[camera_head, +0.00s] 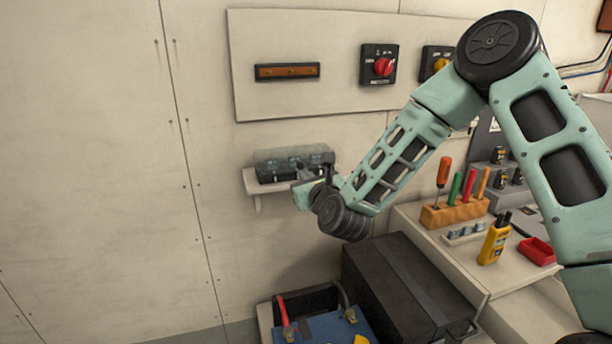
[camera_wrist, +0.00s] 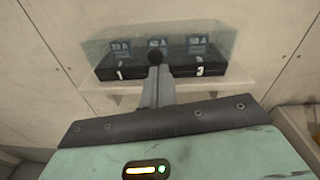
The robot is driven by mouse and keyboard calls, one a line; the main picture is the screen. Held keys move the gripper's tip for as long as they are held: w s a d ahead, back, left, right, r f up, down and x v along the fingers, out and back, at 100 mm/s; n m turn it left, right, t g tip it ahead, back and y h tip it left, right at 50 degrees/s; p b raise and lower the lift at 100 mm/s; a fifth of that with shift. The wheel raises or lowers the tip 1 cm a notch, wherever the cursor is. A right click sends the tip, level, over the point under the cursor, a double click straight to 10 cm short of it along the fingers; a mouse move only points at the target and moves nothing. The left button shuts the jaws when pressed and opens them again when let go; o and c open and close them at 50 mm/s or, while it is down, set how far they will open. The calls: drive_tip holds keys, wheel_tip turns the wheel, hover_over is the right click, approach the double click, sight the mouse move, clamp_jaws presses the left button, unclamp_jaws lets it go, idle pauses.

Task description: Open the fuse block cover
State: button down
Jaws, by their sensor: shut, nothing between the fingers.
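The fuse block (camera_head: 275,175) is a black base on a small wall shelf. In the wrist view the black base (camera_wrist: 215,72) carries blue fuses with amp labels and white numbers. A clear, smoky cover (camera_head: 268,157) sits over it and looks closed; it also shows in the wrist view (camera_wrist: 118,42). My gripper (camera_head: 325,165) is at the block's front right in the head view. In the wrist view my gripper (camera_wrist: 157,72) is shut, its fingers pointing at the middle of the block and hiding part of it. A dark round knob-like shape (camera_wrist: 155,57) shows at the fingertips; I cannot tell whether they touch it.
The shelf (camera_head: 255,188) juts from the wall. Above is a panel with a red switch (camera_head: 383,67). Below stand a dark box (camera_head: 405,285) and a blue battery (camera_head: 325,330). At right, a bench holds a screwdriver rack (camera_head: 455,212) and a yellow meter (camera_head: 494,240).

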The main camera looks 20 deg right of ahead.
wheel_tip(320, 180, up, 8)
drive_tip(key=g+p, duration=0.5)
drive_tip(key=p, duration=0.6)
drive_tip(key=w+r, duration=0.8)
drive_tip(key=w, duration=0.2)
drive_tip(key=shift+w+r, duration=0.15)
drive_tip(key=shift+w, duration=0.05)
